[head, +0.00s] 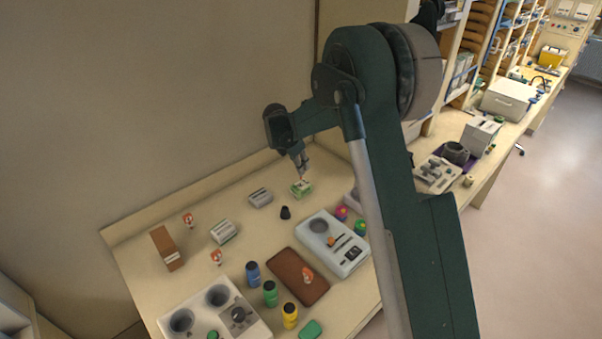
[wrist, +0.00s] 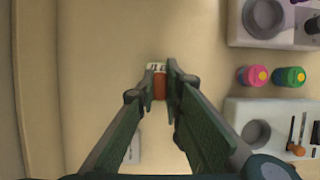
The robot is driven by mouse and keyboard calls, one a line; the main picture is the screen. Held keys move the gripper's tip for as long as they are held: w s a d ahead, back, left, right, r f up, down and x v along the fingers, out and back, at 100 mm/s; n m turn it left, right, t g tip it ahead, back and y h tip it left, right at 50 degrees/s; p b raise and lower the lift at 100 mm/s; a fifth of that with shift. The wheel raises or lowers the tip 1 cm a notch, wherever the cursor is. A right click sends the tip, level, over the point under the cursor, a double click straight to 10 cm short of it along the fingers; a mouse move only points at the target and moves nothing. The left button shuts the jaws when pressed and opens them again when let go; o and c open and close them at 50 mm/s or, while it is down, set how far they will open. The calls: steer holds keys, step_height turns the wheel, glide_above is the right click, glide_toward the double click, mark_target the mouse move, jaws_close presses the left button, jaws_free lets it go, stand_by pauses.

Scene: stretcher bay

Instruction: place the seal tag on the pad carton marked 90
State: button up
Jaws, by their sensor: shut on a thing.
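My gripper (head: 303,174) points down over the far part of the table, just above a small green-and-white carton (head: 301,188). In the wrist view my gripper (wrist: 161,76) is shut on a small orange-red tag (wrist: 159,88). A pale marked end of the carton (wrist: 157,66) shows just beyond the fingertips. I cannot tell whether the tag touches the carton. Two more cartons, a grey-white one (head: 260,198) and a white one with a green edge (head: 224,232), lie to the left. The numbers on the cartons are too small to read.
A dark cone (head: 285,212) stands near the carton. A grey device (head: 332,243) and a brown tray (head: 290,268) lie nearer the front. Orange-white pieces (head: 188,219), a brown block (head: 166,247) and coloured bottles (head: 270,293) stand around. The wall is close behind.

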steer(key=shift+f, duration=1.6)
steer(key=shift+f, duration=0.15)
steer(key=o, duration=0.7)
steer(key=v, duration=1.2)
steer(key=shift+r, duration=0.2)
